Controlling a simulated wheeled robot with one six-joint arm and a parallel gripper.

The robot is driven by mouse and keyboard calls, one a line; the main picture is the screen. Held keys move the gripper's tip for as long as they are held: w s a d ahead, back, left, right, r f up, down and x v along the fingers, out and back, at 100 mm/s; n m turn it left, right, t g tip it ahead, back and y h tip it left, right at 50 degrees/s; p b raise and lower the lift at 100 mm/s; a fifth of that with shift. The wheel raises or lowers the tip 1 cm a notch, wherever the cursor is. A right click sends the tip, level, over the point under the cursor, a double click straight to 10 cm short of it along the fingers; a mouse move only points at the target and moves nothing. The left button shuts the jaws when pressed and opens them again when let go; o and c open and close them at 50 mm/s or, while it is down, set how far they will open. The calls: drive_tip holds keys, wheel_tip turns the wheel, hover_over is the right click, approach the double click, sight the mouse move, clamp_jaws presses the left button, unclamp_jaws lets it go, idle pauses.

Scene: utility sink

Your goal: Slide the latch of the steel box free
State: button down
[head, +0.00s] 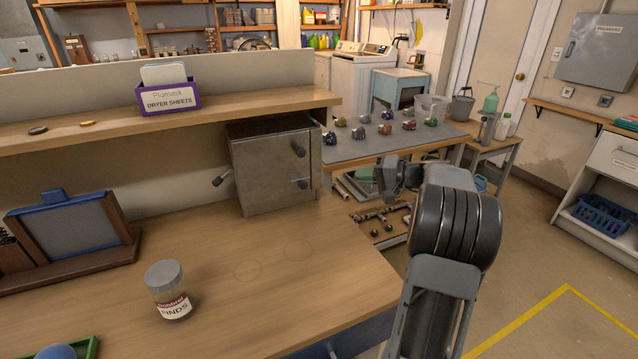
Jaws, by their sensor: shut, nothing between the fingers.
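The steel box (258,178) stands at the back right of the wooden bench, below the shelf. I cannot tell which of these parts is the latch. My gripper (388,180) is to the right of the box, apart from it and past the bench edge. It is shut and empty, and small in the view, partly hidden by my arm.
A lidded jar (169,291) stands on the bench's front part, and a framed screen (75,237) stands at left. A purple dryer-sheet box (168,97) sits on the shelf. A grey table (390,142) with several coloured lumps is behind my gripper. The bench before the steel box is clear.

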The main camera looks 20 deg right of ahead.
drive_tip(key=shift+w+a, duration=0.1)
approach(304, 179)
drive_tip(key=w, duration=0.3)
drive_tip(key=a, duration=0.1)
drive_tip(key=a+f, duration=0.1)
drive_tip(key=a, duration=0.1)
drive_tip(key=shift+w, duration=0.15)
drive_tip(key=shift+a+f, duration=0.25)
drive_tip(key=shift+a, duration=0.35)
drive_tip(key=shift+a, duration=0.1)
